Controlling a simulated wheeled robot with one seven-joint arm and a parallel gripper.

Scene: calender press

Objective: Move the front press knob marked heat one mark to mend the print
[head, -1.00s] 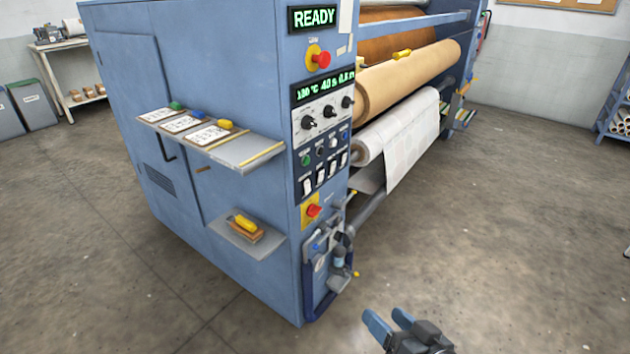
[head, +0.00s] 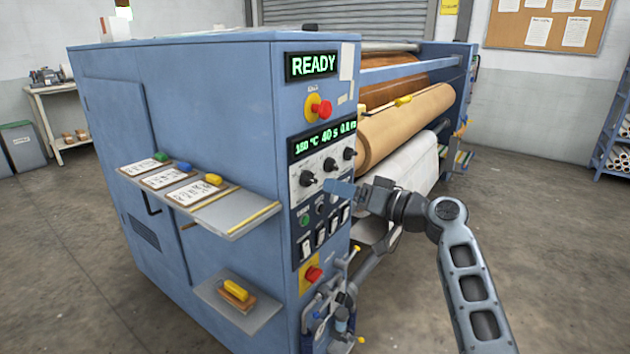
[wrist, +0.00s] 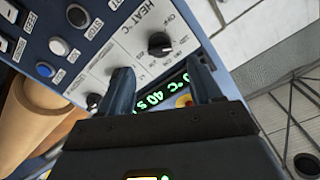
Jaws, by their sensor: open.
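The heat knob (wrist: 160,44) is a black dial beside the printed label HEAT °C in the wrist view. In the head view it appears to be the leftmost of the three black knobs (head: 307,178) on the white panel strip. My gripper (head: 358,187) is raised in front of the panel, right of that knob. In the wrist view my gripper (wrist: 160,76) is open and empty, its two fingers apart, with the knob just beyond the gap. The fingers do not visibly touch it. The exact dial mark is too small to read.
A green display (head: 324,138) above the knobs shows temperature, 40 s and a third value. A side shelf (head: 238,214) with cards juts left. Buttons and white switches (head: 306,248) lie beneath the knobs.

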